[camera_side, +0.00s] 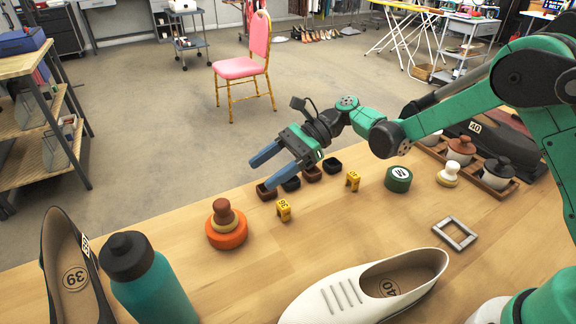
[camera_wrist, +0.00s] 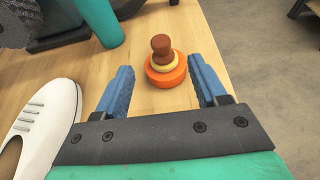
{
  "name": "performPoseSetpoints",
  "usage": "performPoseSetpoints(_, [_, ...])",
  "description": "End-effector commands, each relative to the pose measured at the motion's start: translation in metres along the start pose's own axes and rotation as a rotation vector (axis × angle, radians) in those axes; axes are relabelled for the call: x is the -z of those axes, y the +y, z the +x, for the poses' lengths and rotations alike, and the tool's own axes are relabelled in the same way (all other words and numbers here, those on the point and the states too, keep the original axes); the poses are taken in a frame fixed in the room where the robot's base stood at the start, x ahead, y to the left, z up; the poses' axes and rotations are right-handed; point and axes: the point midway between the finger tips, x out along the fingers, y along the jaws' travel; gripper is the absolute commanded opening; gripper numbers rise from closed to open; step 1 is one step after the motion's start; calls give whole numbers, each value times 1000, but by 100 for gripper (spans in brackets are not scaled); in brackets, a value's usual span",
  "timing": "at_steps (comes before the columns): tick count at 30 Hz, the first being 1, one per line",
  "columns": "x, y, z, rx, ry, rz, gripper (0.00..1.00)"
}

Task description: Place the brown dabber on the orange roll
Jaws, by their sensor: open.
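The brown dabber (camera_side: 223,213), with a brown knob and a cream pad, stands upright on the orange roll (camera_side: 227,237) at the left of the table. In the wrist view the dabber (camera_wrist: 161,47) rests on top of the orange roll (camera_wrist: 167,77), roughly centred. My gripper (camera_side: 259,176) is open and empty, its blue fingers in the air up and to the right of the dabber in the side view. In the wrist view my gripper (camera_wrist: 157,64) has a finger on either side of the dabber's image, apart from it.
Small dark and brown bins (camera_side: 312,174) and yellow number markers (camera_side: 284,210) stand near my gripper. A green roll (camera_side: 398,179), white dabber (camera_side: 449,174) and jar tray (camera_side: 491,187) are to the right. A teal bottle (camera_side: 153,288) and white shoe (camera_side: 330,301) stand in front.

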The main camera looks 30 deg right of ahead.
Motion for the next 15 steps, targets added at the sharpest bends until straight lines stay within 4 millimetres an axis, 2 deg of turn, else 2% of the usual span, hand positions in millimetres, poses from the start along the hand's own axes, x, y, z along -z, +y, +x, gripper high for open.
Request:
performPoseSetpoints(4, [-6, 2, -11, 23, 50, -62, 65])
performPoseSetpoints(7, [-14, 8, -22, 59, 153, -193, 65])
performPoseSetpoints(11, [-22, 24, -44, 92, 364, -452, 65])
performPoseSetpoints(15, [-23, 48, -72, 70, 613, -756, 65])
